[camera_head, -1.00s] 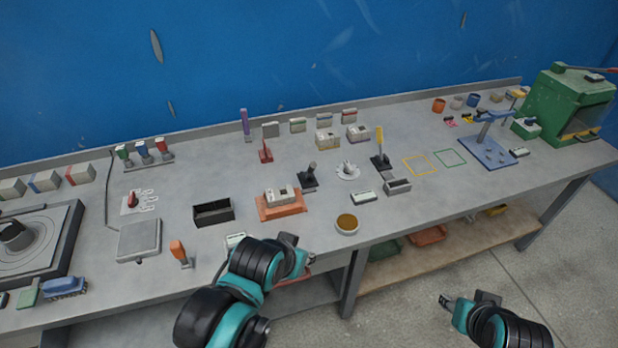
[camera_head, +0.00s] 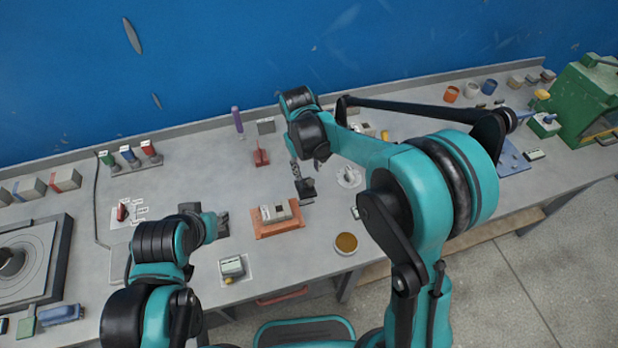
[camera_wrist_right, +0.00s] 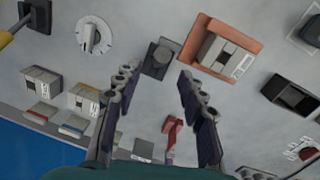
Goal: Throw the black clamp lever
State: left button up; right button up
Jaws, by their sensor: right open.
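The black clamp lever (camera_wrist_right: 158,59) shows in the right wrist view as a dark handle on a black base, just beyond and between my fingertips. In the head view its black base (camera_head: 306,190) stands on the bench, with the handle largely hidden by my gripper. My right gripper (camera_head: 297,172) hangs over it, pointing down; in the wrist view its two fingers (camera_wrist_right: 156,74) are spread and nothing is held. Whether a finger touches the lever I cannot tell. My left gripper (camera_head: 221,222) is low over the bench at left, its jaws unclear.
An orange tray with a pale block (camera_head: 258,229) stands right of the left gripper. A red lever (camera_head: 261,157) is behind, a white dial (camera_head: 349,177) to the right. A round amber dish (camera_head: 346,243) sits near the front edge. A dark bin (camera_wrist_right: 293,93) is close by.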

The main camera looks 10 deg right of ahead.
aim_at(310, 182)
jog(key=shift+f, duration=0.4)
jog(key=f, duration=0.2)
jog(key=f+b, duration=0.1)
jog(key=f, duration=0.4)
jog(key=shift+d+b, duration=0.3)
jog(key=shift+d, duration=0.05)
jog(key=shift+w+r, duration=0.1)
grip_shut()
